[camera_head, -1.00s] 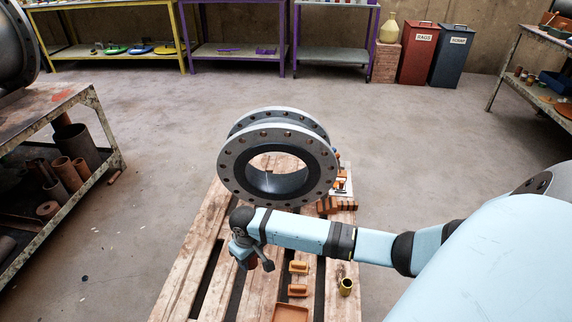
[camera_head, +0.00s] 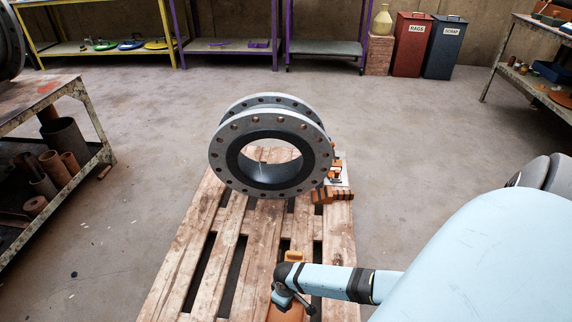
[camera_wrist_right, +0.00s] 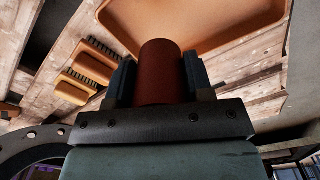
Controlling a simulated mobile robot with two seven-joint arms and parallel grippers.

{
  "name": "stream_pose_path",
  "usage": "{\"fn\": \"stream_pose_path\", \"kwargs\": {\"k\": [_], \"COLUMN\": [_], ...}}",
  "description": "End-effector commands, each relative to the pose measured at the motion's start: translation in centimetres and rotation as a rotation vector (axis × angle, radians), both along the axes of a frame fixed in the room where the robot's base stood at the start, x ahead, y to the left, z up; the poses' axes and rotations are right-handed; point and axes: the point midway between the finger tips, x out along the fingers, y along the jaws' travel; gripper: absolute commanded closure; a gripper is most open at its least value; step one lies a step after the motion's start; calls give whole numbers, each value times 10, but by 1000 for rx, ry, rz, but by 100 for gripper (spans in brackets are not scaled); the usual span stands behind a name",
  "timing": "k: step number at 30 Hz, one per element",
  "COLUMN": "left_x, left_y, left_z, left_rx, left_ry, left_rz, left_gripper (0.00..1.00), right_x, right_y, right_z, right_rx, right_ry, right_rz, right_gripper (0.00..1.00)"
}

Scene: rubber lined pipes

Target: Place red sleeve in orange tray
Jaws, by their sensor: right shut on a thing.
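My right gripper (camera_wrist_right: 160,78) is shut on the red sleeve (camera_wrist_right: 160,65), a dark red cylinder seen between its two fingers in the wrist view. The orange tray (camera_wrist_right: 215,28) is beyond the sleeve in the wrist view. In the head view only a part of the tray (camera_head: 287,314) shows below the gripper. The sleeve overlaps the tray's rim in the wrist view; I cannot tell its height. My left gripper is not in view.
A large flanged pipe ring (camera_head: 236,167) stands on the wooden pallet (camera_head: 220,235). Orange-handled brushes (camera_wrist_right: 94,66) lie beside the tray. Orange and black pieces (camera_head: 330,196) lie right of the ring.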

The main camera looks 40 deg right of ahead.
Motion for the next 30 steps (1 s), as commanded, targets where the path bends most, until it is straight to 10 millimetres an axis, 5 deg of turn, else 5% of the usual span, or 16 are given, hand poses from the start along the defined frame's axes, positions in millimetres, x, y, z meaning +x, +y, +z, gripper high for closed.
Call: {"fn": "stream_pose_path", "kwargs": {"k": [3, 17, 29, 30], "left_x": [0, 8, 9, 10], "left_y": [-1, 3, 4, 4], "left_z": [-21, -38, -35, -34], "left_rx": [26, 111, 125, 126], "left_ry": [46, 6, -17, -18], "left_rz": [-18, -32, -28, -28], "left_gripper": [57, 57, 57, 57], "right_x": [1, 1, 1, 1], "right_y": [0, 0, 0, 0], "right_z": [-24, -73, -77, -76], "right_rx": [0, 0, 0, 0], "right_ry": [-2, -1, -1, -1], "right_rz": [-2, -1, -1, -1], "right_gripper": [82, 82, 82, 46]}}
